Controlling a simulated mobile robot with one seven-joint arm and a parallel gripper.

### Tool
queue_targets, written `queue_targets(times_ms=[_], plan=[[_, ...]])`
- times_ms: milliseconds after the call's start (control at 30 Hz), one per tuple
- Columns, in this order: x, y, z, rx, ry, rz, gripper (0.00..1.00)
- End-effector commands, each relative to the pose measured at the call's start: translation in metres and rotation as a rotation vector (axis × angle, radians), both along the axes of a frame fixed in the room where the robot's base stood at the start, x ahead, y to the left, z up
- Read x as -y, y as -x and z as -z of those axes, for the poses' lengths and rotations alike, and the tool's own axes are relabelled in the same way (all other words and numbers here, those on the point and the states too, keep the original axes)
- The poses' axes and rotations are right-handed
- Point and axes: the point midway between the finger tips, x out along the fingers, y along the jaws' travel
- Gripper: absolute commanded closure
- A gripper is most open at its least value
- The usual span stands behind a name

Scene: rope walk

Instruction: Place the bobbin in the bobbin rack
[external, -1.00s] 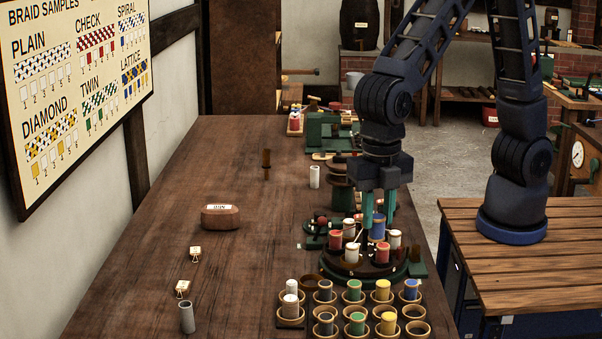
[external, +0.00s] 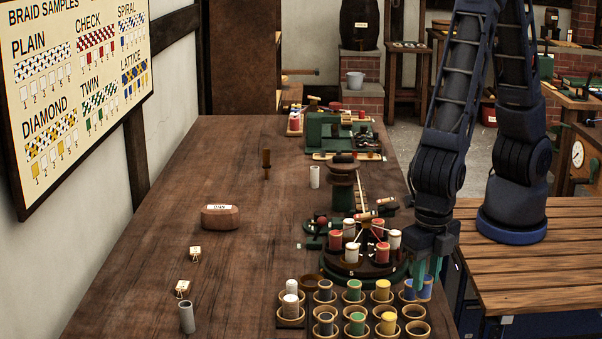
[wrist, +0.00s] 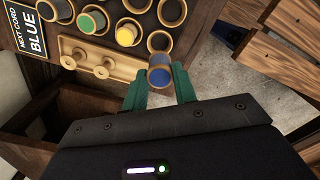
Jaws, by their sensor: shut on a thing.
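My gripper (external: 428,280) is shut on a blue bobbin (external: 425,289) with a pale rim, held at the right edge of the bobbin rack (external: 279,312). In the wrist view my gripper (wrist: 160,84) has its green fingers on both sides of the blue bobbin (wrist: 160,77). An empty ring-shaped cup (wrist: 160,42) of the rack shows just beyond the bobbin. Rack cups also hold white, grey, green and yellow bobbins. How high the held bobbin is above the rack is hard to tell.
A round braiding stand (external: 345,266) with red and white bobbins is close behind the rack. A sign reading "NEXT CORD BLUE" (wrist: 29,38) and a peg strip (wrist: 86,59) are on the rack side. The table's left middle is mostly clear.

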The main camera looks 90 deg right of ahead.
Motion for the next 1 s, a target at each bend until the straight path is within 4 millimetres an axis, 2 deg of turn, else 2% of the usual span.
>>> queue_targets(times_ms=[100,233,467,733,1000], plan=[[0.0,0.001,0.025,-0.002,0.002,-0.001,0.94],[0.0,0.0,0.041,-0.001,0.001,0.0,0.94],[0.0,0.0,0.053,0.0,0.0,0.0,0.94],[0.0,0.0,0.083,-0.002,0.001,0.0,0.94],[0.0,0.0,0.087,0.0,0.0,0.001,0.94]])
